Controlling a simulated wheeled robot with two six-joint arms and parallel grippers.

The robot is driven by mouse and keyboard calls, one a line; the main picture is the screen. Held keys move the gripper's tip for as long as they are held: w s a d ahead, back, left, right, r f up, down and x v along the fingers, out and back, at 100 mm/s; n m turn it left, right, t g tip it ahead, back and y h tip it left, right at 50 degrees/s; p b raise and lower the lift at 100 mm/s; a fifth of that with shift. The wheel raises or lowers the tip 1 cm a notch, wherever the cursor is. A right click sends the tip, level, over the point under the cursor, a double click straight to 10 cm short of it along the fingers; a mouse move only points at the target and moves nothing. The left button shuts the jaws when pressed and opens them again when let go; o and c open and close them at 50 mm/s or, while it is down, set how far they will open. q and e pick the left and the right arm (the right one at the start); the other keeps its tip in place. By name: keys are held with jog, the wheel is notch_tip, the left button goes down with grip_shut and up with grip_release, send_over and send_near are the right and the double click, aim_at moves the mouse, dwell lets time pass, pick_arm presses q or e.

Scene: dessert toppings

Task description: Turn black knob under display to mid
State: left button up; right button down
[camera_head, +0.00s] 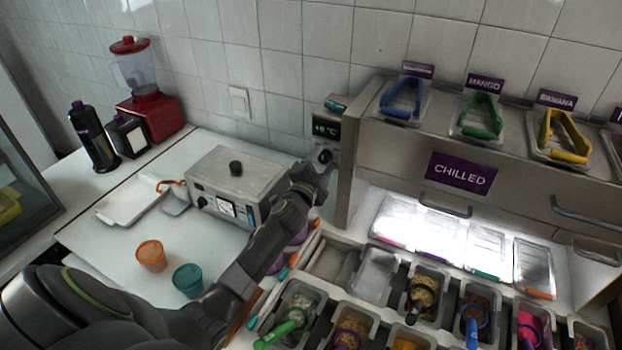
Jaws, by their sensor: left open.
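The display (326,130) shows a small green reading on the narrow side panel of the chilled cabinet. The black knob (325,155) sits just under it, small and partly covered by my gripper. My left gripper (320,164) is open at the end of my dark arm, with its fingertips right at the knob. I cannot tell whether the fingers touch the knob, and its pointer setting is too small to read. My right gripper is not in view.
The chilled cabinet (400,150) stands right of the gripper. A metal box (232,172) with a black top knob stands to the left. Orange (151,256) and teal (188,281) cups stand near my arm. Several topping tubs are below right. A red blender (150,115) is far left.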

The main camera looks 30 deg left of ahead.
pick_arm(q)
jog(key=s+d+f, duration=0.1)
jog(key=s, duration=1.6)
jog(key=shift+d, duration=0.3)
jog(key=shift+f, duration=0.2)
